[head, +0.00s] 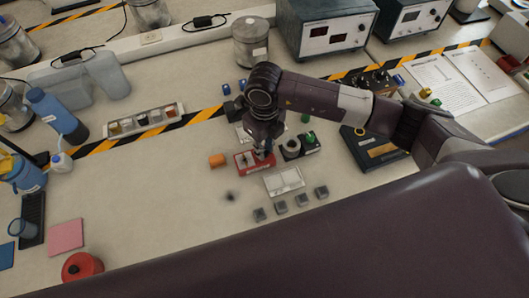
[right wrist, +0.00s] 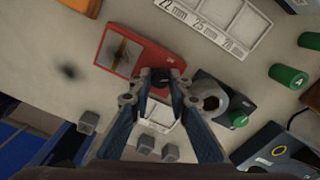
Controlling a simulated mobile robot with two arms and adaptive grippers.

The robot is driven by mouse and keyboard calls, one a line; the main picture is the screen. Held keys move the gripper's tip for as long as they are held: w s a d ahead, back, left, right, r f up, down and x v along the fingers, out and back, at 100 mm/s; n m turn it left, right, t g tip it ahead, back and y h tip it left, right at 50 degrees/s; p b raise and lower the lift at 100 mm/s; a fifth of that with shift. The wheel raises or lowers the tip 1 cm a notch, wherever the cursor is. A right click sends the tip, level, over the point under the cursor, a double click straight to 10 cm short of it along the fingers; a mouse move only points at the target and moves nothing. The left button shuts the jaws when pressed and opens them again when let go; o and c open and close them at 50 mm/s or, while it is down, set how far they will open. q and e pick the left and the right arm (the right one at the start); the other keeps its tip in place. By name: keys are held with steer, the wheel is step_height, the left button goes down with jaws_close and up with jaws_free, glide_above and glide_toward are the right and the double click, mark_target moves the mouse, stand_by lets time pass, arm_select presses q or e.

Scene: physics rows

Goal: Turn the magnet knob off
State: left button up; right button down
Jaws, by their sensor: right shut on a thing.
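The red magnet block (head: 243,163) stands on the bench in the head view, with a pale plate on its top. In the right wrist view the red block (right wrist: 150,55) lies just beyond my fingertips. My right gripper (head: 264,153) reaches down to the right end of the block. In the right wrist view its fingertips (right wrist: 158,80) are closed around a small dark knob (right wrist: 160,74) at the block's edge. The fingers hide most of the knob, so its pointing direction cannot be told. My left gripper is not in view.
A dark block with a grey ring (head: 292,148) stands close on the right, near green cylinders (head: 310,140). A white labelled tray (head: 285,181) and several grey cubes (head: 260,214) lie in front. An orange cylinder (head: 217,160) stands left.

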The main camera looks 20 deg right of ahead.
steer(key=n+b, duration=0.4)
steer(key=b, duration=0.1)
steer(key=n+b, duration=0.4)
steer(key=b, duration=0.2)
steer(key=shift+w+f+n, duration=0.15)
steer(key=shift+n, duration=0.15)
steer(key=shift+r+n+b, duration=0.2)
steer(key=shift+n+b, duration=0.8)
steer(key=shift+b, duration=0.25)
steer(key=c, duration=2.1)
jaws_free()
steer(key=shift+r, duration=0.1)
step_height(320, 180, up, 12)
